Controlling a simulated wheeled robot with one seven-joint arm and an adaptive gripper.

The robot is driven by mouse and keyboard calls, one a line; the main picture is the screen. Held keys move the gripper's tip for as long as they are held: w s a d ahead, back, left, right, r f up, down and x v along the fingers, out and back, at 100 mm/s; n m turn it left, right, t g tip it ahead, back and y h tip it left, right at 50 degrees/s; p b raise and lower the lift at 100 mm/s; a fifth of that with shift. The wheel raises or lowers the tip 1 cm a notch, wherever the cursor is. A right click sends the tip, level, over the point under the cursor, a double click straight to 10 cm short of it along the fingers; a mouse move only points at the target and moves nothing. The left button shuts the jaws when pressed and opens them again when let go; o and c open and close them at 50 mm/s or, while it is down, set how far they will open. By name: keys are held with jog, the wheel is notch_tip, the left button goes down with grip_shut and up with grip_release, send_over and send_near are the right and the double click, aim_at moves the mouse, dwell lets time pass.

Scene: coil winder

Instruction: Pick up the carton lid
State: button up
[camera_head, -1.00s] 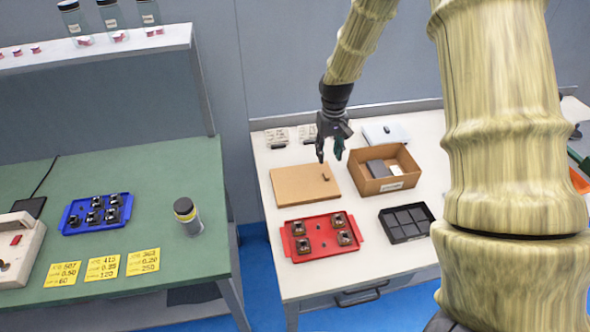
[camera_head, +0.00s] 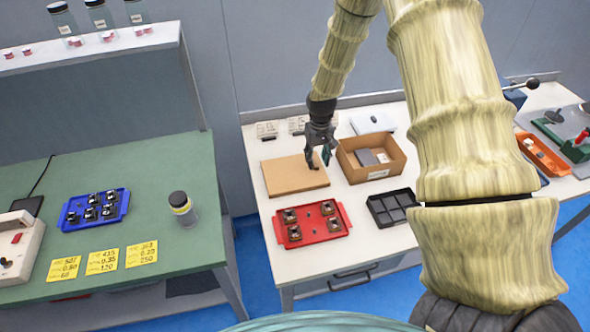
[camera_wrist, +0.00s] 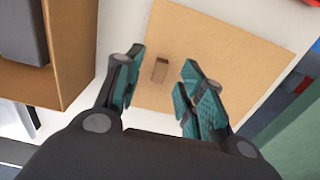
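The carton lid (camera_head: 291,179) is a flat tan cardboard panel lying on the white table, left of the open carton. In the wrist view the lid (camera_wrist: 215,60) carries a small brown upright tab (camera_wrist: 160,70) near its edge. My gripper (camera_head: 320,163) is over the lid's right part, pointing down. In the wrist view my gripper (camera_wrist: 157,88) is open, its two teal-padded fingers apart, with the tab showing between and beyond them. Nothing is between the pads. The head view does not clearly show the height above the lid.
The open carton (camera_head: 384,173) with grey and white items stands right of the lid. A red tray (camera_head: 325,236) with several parts lies in front, beside a black divided tray (camera_head: 378,212). A white box (camera_head: 372,121) is behind. The green bench (camera_head: 150,165) is left.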

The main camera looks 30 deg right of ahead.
aim_at(316, 166)
jog(key=shift+s+f+p, duration=0.3)
jog(key=shift+s+p, duration=0.05)
jog(key=shift+s, duration=0.15)
jog(key=shift+w+a+f, duration=0.1)
jog(key=shift+w+f, duration=0.2)
jog(key=shift+f, duration=0.35)
jog(key=shift+w+a+f, duration=0.1)
jog(key=shift+w+f, duration=0.2)
jog(key=shift+f, duration=0.3)
jog(key=shift+s+d+r, duration=0.15)
jog(key=shift+s, duration=0.2)
jog(key=shift+w, duration=0.2)
jog(key=c, duration=0.6)
jog(key=shift+s, duration=0.1)
grip_shut()
